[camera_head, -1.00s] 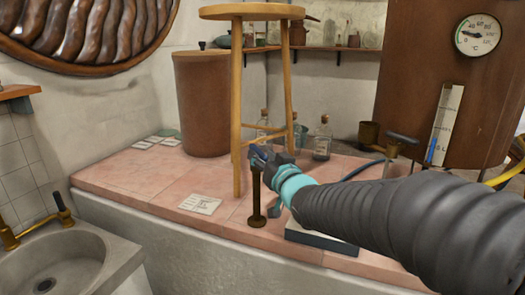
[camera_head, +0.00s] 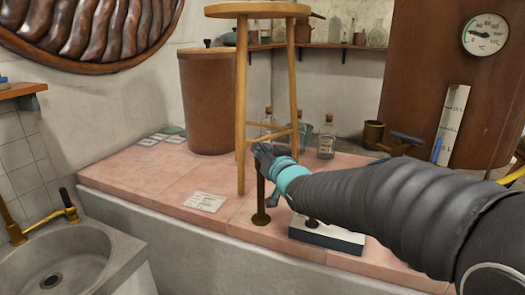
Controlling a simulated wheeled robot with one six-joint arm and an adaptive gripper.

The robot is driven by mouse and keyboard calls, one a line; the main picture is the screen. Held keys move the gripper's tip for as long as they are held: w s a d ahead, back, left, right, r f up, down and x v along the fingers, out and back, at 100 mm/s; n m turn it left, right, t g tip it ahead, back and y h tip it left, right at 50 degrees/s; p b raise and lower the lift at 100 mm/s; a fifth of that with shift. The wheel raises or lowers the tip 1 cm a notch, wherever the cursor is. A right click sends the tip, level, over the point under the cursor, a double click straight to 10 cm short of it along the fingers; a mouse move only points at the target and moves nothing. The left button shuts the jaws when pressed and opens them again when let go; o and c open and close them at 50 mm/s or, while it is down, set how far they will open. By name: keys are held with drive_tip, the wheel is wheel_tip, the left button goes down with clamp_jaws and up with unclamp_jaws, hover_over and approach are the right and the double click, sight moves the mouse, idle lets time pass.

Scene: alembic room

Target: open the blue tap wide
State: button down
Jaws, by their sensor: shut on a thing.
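A wooden stool (camera_head: 257,10) stands close behind my gripper. A grey-topped block (camera_head: 325,237) lies below my arm. Glass bottles (camera_head: 326,142) and a brown bin (camera_head: 209,105) stand further back. A sink (camera_head: 65,265) is at the lower left. A paper card (camera_head: 203,202) lies on open tiles.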

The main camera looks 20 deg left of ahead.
drive_tip(key=shift+a+f+m+t+h+b, duration=0.1)
drive_tip(key=shift+f+m+t+h+b, duration=0.25)
drive_tip(key=shift+b, duration=1.35)
drive_tip(key=shift+s+r+m+t+h+b, duration=0.15)
drive_tip(key=shift+m+t+h+b, duration=0.2)
drive_tip(key=shift+h+b, duration=0.3)
drive_tip(key=shift+r+m+t+h+b, duration=0.15)
drive_tip(key=shift+m+t+h+b, duration=0.15)
drive_tip(key=shift+m+h+b, duration=0.1)
drive_tip(key=shift+a+r+m+t+h+p, duration=0.15)
drive_tip(key=shift+r+m+t+h+p, duration=0.15)
drive_tip(key=shift+m+t+h+p, duration=0.55)
drive_tip(key=m+h+p, duration=0.1)
drive_tip(key=h+p, duration=0.1)
drive_tip(key=p, duration=0.1)
drive_tip(key=m+h+p, duration=0.1)
drive_tip(key=h+p, duration=0.1)
drive_tip(key=shift+a+f+p, duration=0.1)
drive_tip(key=shift+p, duration=0.2)
drive_tip(key=shift+f+m+t+h+p, duration=0.1)
drive_tip(key=shift+m+t+h+p, duration=0.25)
drive_tip(key=shift+m+h, duration=0.4)
drive_tip(key=shift+h, duration=0.4)
